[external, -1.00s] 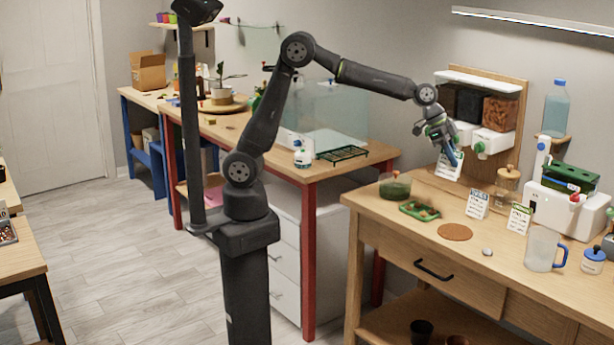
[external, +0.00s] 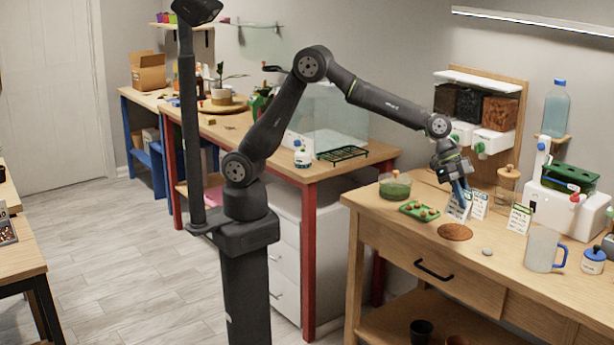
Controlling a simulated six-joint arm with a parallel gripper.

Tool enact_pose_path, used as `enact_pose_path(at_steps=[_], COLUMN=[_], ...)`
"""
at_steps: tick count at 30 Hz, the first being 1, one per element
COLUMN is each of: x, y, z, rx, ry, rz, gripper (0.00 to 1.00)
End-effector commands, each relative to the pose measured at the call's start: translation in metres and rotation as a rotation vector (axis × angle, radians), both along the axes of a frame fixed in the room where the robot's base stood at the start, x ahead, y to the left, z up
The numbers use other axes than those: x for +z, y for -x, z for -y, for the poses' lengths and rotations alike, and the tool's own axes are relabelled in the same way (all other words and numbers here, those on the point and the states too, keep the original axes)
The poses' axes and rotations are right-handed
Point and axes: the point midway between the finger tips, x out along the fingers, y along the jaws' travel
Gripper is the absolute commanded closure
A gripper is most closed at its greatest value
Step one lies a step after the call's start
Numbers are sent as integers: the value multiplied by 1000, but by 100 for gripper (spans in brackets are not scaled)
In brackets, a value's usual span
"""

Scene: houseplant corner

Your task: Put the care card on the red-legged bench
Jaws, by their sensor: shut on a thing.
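My gripper (external: 459,186) is shut on a small white care card (external: 458,208), low over the wooden bench at the right. The card is tilted, and its upper part is partly hidden by the blue fingers. I cannot tell whether its lower edge touches the bench top. The red-legged bench (external: 376,158) stands to the left and further back, behind my arm. Its front corner is bare wood.
Two similar cards stand close by, one just behind the held card (external: 480,206) and one to the right (external: 519,219). The red-legged bench holds a glass tank (external: 335,115), a green rack (external: 342,154) and a white bottle (external: 302,156).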

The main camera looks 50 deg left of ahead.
Motion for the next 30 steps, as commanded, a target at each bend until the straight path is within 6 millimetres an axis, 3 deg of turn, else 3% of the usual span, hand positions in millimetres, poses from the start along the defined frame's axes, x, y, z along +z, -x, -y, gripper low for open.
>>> enact_pose_path(at_steps=[11,27,30], x=[-6,-72,-89], y=[-10,-119,-117], z=[-1,-12,-11], rx=[1,3,0], ry=[-2,-1,-2], rz=[0,-1,-1], gripper=[100,100,100])
